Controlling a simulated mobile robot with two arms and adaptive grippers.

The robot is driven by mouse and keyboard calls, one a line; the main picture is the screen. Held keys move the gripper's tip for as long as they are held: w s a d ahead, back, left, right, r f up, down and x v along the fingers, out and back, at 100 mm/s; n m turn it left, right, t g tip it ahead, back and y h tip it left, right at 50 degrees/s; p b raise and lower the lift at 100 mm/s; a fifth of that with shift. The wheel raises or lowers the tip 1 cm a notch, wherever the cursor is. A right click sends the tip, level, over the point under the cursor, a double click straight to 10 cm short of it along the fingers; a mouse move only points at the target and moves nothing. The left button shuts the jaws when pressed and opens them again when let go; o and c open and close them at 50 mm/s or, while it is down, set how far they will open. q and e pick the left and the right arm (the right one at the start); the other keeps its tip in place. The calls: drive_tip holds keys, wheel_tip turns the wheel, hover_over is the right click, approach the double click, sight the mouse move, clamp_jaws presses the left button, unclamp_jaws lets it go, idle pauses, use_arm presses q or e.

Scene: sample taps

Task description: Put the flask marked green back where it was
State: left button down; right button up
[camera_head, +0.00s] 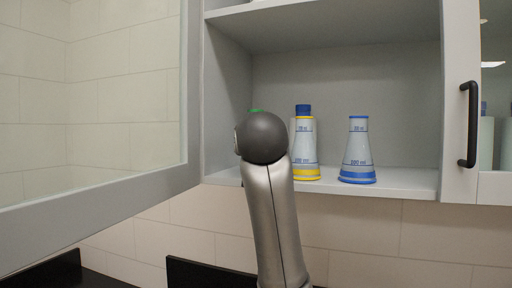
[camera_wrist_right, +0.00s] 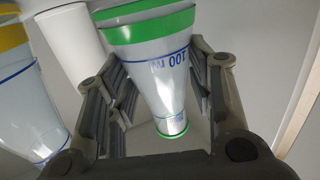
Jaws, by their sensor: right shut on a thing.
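The green-marked flask (camera_wrist_right: 160,62) has green bands and a blue "100 ml" mark; it sits between the fingers of my right gripper (camera_wrist_right: 165,95), which is shut on it. In the head view only a bit of its green rim (camera_head: 257,110) shows above my right arm, which hides the rest and the gripper. The flask is inside the open cabinet, at the left of the shelf (camera_head: 408,186). Whether its base touches the shelf is hidden. My left gripper is not in view.
A yellow-banded flask (camera_head: 306,150) stands just right of my arm, with a blue-capped bottle (camera_head: 303,109) behind it. A blue-banded flask (camera_head: 357,152) stands further right. The open glass door (camera_head: 100,190) is at left; the right door has a black handle (camera_head: 469,125).

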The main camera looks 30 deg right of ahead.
drive_tip(key=shift+s+a+f, duration=0.1)
drive_tip(key=shift+a+f, duration=0.1)
drive_tip(key=shift+f, duration=0.5)
drive_tip(key=shift+d+f, duration=0.1)
drive_tip(key=o, duration=0.6)
drive_tip(key=shift+c, duration=0.2)
drive_tip(key=o, duration=0.4)
drive_tip(key=shift+s, duration=0.15)
drive_tip(key=shift+s+a+b, duration=0.25)
drive_tip(key=shift+s+b, duration=0.05)
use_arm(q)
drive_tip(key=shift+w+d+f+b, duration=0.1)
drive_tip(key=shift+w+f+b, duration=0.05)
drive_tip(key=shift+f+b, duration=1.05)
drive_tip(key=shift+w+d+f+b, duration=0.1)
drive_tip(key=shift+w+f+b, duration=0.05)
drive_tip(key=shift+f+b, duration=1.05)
use_arm(e)
drive_tip(key=shift+v, duration=5.6)
